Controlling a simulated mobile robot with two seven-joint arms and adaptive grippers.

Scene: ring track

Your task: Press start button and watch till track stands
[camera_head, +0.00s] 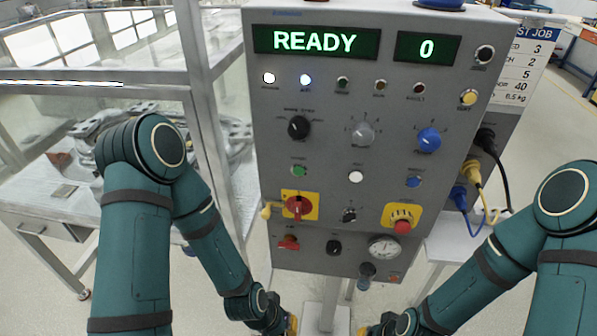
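The grey control panel (330,115) faces me in the middle. Its long display (316,41) reads READY and the small display (427,47) reads 0. A green button (299,171) sits in the row with a white button (356,176) and a blue button (413,182); the label above it is too small to read surely. Metal track parts (240,141) show in the glazed frame at left, partly behind my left arm. My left gripper (293,325) and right gripper (368,330) are below the panel, cut off by the bottom edge; their fingers cannot be made out.
A red rotary switch (298,206) on yellow and a red emergency stop (402,227) sit lower on the panel. A gauge (384,247) is at its bottom. Cables (478,178) hang on the right side. A metal post (203,90) stands close left of the panel.

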